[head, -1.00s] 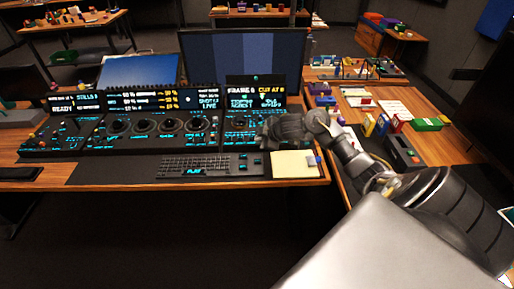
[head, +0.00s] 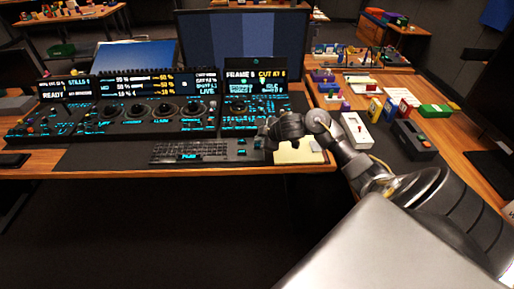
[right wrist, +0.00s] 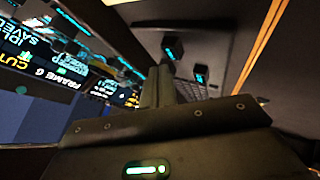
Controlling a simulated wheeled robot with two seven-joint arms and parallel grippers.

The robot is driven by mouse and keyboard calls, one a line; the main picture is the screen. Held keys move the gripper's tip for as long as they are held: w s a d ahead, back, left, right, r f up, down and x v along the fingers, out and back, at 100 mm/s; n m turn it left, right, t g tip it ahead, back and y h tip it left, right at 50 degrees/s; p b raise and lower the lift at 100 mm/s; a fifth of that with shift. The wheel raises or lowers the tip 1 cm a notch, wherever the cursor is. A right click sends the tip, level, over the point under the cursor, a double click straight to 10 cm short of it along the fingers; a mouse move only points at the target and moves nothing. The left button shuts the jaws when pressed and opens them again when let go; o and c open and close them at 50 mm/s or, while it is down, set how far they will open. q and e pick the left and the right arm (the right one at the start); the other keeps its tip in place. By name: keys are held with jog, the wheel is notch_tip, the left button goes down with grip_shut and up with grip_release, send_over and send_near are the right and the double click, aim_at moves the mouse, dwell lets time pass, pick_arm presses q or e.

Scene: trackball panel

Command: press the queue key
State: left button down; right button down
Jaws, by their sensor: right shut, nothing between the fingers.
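My right gripper (head: 268,142) is shut and empty, over the right end of the desk between the small square keys and the cream pad. A small dark key (head: 242,152) shows right of the keyboard; the gripper hides part of this key group. In the right wrist view my shut fingers (right wrist: 164,82) point toward two dark keys with cyan marks, a farther one (right wrist: 169,49) and a nearer one (right wrist: 200,74). The labels are too small to read, so I cannot tell which is the queue key, nor whether the fingertips touch a key. My left gripper is out of view.
The black keyboard (head: 190,152) lies left of the keys. The console of dials (head: 150,118) and the lit screen (head: 255,77) stand behind. A cream pad (head: 300,151) lies to the right. A side table (head: 440,149) holds several boxes.

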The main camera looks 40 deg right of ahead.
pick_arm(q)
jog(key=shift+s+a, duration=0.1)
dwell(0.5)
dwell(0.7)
pick_arm(e)
jog(key=shift+f, duration=0.2)
dwell(0.6)
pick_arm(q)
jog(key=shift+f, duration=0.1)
pick_arm(e)
jog(key=shift+f, duration=0.25)
